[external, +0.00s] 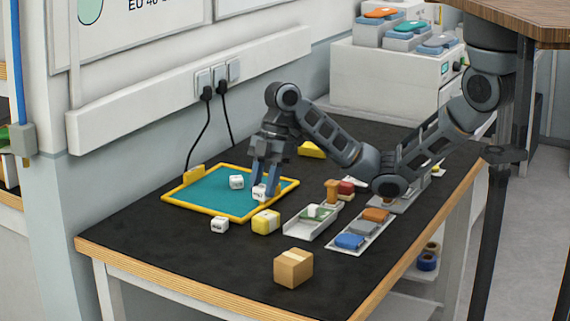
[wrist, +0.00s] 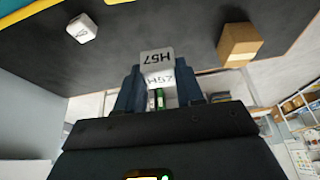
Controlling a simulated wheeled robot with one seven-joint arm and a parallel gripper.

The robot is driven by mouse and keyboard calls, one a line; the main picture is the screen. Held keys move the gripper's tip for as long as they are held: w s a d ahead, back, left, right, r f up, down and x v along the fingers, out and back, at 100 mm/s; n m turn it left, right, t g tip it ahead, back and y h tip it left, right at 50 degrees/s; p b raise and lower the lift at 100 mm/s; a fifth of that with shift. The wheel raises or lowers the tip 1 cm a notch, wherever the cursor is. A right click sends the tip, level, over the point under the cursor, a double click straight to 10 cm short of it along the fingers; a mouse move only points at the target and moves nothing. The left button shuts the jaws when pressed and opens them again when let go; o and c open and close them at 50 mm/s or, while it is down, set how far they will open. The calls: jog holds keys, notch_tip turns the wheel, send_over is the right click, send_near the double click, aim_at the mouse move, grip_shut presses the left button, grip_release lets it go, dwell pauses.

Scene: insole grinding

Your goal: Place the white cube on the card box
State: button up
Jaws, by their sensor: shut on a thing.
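My gripper (external: 265,180) points down over the front right part of the teal mat. It is shut on a white cube (external: 259,192). In the wrist view the held white cube (wrist: 157,62) is between the fingers (wrist: 160,85) and shows the print "H57". The card box (external: 293,268) is a small brown carton with a paler tape strip, near the front edge of the black table. It also shows at upper right in the wrist view (wrist: 240,43), apart from the gripper.
Another white cube (external: 236,182) is on the yellow-framed teal mat (external: 205,190). A third (external: 219,224) lies on the table in front. Trays (external: 352,236) of coloured items lie right. The table's front left is clear.

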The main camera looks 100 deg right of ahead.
jog(key=s+a+r+n+b, duration=0.2)
jog(key=s+a+r, duration=0.1)
jog(key=s+r, duration=0.1)
jog(key=shift+n+g+y, duration=0.4)
jog(key=s+a+n, duration=0.1)
jog(key=s, duration=0.1)
jog(key=s+a, duration=0.1)
jog(key=s, duration=0.1)
jog(key=s+a+r+n+b, duration=0.1)
jog(key=s, duration=0.1)
jog(key=shift+s+a+n+g, duration=0.15)
jog(key=shift+a+n+g, duration=0.15)
jog(key=shift+g, duration=0.1)
jog(key=p, duration=0.2)
send_over(300, 252)
jog(key=d, duration=0.2)
jog(key=f, duration=0.6)
jog(key=shift+s+a+f, duration=0.2)
jog(key=shift+s+f, duration=0.05)
jog(key=shift+s, duration=0.1)
jog(key=shift+w+a+f, duration=0.1)
jog(key=shift+a+f, duration=0.05)
jog(key=shift+f, duration=2.05)
jog(key=shift+f+b, duration=0.2)
jog(key=shift+b, duration=0.1)
jog(key=o, duration=1.1)
